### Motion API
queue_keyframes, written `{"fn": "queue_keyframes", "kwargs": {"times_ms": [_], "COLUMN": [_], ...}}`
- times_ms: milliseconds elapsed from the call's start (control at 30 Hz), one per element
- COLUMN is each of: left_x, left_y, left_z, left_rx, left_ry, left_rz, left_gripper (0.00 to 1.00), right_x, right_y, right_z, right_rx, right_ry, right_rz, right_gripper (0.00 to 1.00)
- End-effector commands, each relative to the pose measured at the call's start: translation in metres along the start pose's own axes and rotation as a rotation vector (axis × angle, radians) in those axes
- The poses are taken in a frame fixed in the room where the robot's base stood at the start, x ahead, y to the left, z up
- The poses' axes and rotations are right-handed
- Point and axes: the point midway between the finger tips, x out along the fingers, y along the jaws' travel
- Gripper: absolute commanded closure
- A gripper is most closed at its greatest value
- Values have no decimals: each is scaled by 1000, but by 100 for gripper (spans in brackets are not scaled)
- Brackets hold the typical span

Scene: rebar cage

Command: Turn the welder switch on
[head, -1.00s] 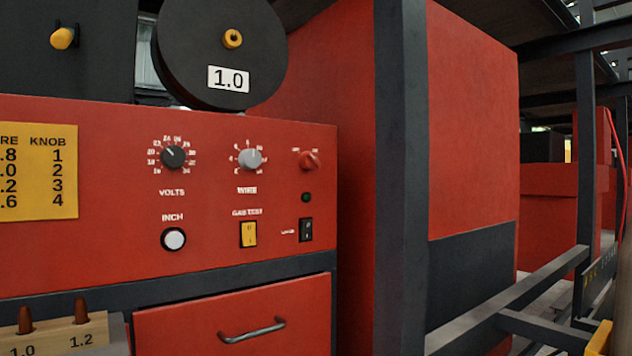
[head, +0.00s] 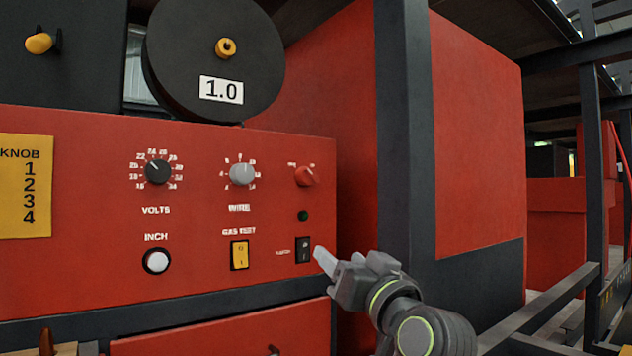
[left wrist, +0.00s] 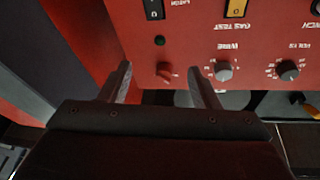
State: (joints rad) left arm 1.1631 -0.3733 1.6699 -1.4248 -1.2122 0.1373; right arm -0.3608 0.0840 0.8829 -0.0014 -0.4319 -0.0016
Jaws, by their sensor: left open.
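The red welder panel (head: 100,205) carries a red rotary knob (head: 305,176) at its upper right; the small print beside it is too blurred to read. The knob also shows in the left wrist view (left wrist: 165,73), upside down, between my finger tips in the picture. Below it are a dark green lamp (head: 303,215) and a black rocker switch (head: 303,250). My left gripper (head: 322,258) is open and empty, in front of the panel's lower right, its tips showing just right of the rocker. The left wrist view shows both fingers (left wrist: 160,68) spread apart. My right gripper is out of view.
A volts dial (head: 158,172), a grey wire dial (head: 242,173), a white inch button (head: 157,262) and a yellow gas test rocker (head: 240,255) share the panel. A dark post (head: 405,120) stands right of it. A spool (head: 190,60) is above.

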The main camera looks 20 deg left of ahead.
Motion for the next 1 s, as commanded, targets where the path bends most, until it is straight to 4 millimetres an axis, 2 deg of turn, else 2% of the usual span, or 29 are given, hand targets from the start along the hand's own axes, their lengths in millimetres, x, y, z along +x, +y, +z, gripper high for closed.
{"fn": "queue_keyframes", "kwargs": {"times_ms": [33, 100, 233, 333, 467, 900, 1000], "left_x": [-8, -16, -24, -22, -8, 63, 80], "left_y": [-3, -7, -12, -14, -15, -20, -21], "left_z": [-24, -48, -70, -76, -79, -88, -90], "left_rx": [-9, -15, -19, -20, -19, -17, -16], "left_ry": [37, 75, 113, 120, 118, 117, 116], "left_rz": [-15, -34, -56, -62, -62, -62, -62], "left_gripper": [44, 44, 44, 44, 44, 44, 44], "right_x": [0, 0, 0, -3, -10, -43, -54], "right_y": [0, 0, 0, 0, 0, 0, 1], "right_z": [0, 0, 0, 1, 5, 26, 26], "right_rx": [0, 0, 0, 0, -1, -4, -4], "right_ry": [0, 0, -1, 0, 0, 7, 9], "right_rz": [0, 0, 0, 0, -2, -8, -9], "right_gripper": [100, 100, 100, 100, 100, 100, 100]}}
